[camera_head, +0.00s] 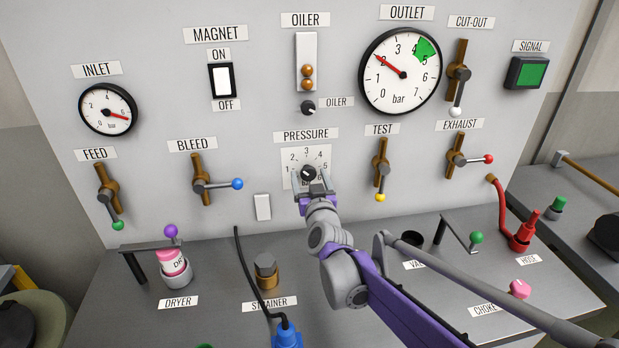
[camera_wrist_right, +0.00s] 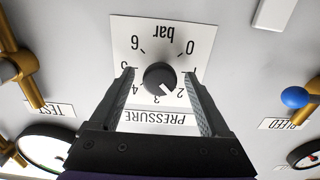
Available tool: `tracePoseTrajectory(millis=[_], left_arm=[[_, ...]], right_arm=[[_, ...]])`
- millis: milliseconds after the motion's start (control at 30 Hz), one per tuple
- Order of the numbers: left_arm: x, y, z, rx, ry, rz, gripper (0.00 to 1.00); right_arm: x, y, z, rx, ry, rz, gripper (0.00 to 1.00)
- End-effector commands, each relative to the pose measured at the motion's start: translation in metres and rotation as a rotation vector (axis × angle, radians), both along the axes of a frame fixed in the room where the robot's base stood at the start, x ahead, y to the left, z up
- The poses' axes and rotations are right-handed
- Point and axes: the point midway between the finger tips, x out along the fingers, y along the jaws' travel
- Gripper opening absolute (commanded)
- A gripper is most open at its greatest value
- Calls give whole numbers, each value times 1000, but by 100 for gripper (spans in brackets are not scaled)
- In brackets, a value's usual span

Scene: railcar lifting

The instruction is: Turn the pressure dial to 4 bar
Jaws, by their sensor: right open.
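The black pressure dial (camera_head: 308,173) sits on a white scale plate (camera_head: 290,158) in the middle of the panel. In the right wrist view the dial (camera_wrist_right: 155,76) appears upside down, its white mark pointing between 2 and 3. My right gripper (camera_head: 311,182) is open, with one finger on each side of the dial. In the wrist view gaps show between the knob and both fingers (camera_wrist_right: 159,80). The outlet gauge (camera_head: 386,88) has its red needle near 2 and a green band around 4 to 5. My left gripper is not in view.
The test valve (camera_head: 381,165) with a yellow knob is right of the dial, and the bleed valve (camera_head: 198,180) with a blue knob is left. A white plate (camera_head: 262,207) is low left of the dial. A strainer (camera_head: 266,271) and dryer (camera_head: 174,266) stand on the bench.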

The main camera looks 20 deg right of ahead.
Motion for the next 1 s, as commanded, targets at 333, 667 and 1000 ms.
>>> tracePoseTrajectory(millis=[333,667,1000], left_arm=[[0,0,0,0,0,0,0],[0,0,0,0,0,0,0],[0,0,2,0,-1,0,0]], right_arm=[[0,0,0,0,0,0,48],[0,0,0,0,0,0,0],[0,0,0,70,-18,0,0]])
